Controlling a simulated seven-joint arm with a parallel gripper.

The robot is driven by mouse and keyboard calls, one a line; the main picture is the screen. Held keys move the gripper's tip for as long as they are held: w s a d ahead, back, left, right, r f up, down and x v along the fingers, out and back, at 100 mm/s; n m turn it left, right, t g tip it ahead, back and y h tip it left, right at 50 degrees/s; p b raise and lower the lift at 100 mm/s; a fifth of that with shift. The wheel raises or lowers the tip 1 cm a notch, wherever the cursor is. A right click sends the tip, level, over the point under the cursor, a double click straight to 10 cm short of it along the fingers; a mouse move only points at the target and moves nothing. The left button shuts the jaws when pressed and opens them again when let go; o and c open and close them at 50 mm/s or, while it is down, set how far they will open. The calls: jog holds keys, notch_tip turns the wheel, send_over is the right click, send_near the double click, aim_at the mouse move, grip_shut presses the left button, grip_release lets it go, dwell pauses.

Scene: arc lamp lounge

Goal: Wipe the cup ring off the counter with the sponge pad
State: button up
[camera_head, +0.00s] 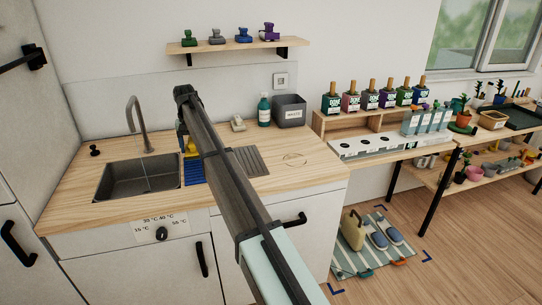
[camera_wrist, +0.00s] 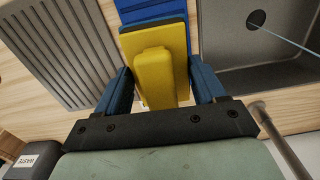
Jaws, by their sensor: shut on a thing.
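The sponge pad is yellow with a raised grip block and a dark layer at its edge; it fills the middle of the wrist view (camera_wrist: 155,75) and shows small beside the sink in the head view (camera_head: 191,148). My gripper (camera_wrist: 160,88) is shut on it, a blue finger on each side. The pad is over a blue tray (camera_head: 194,172); I cannot tell whether they touch. The cup ring (camera_head: 294,159) is a faint brown circle on the wooden counter (camera_head: 285,175), right of the grey drain grid. My arm hides part of the counter between.
The sink (camera_head: 138,178) with its tap (camera_head: 142,125) is left of the tray. The drain grid (camera_head: 250,162) lies to the right. A grey bin (camera_head: 289,110), green bottle (camera_head: 264,112) and beige object (camera_head: 238,124) stand at the back. The counter around the ring is clear.

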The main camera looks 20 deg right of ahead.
jog(key=d, duration=3.9)
jog(key=shift+d+r, duration=0.2)
jog(key=shift+d, duration=0.15)
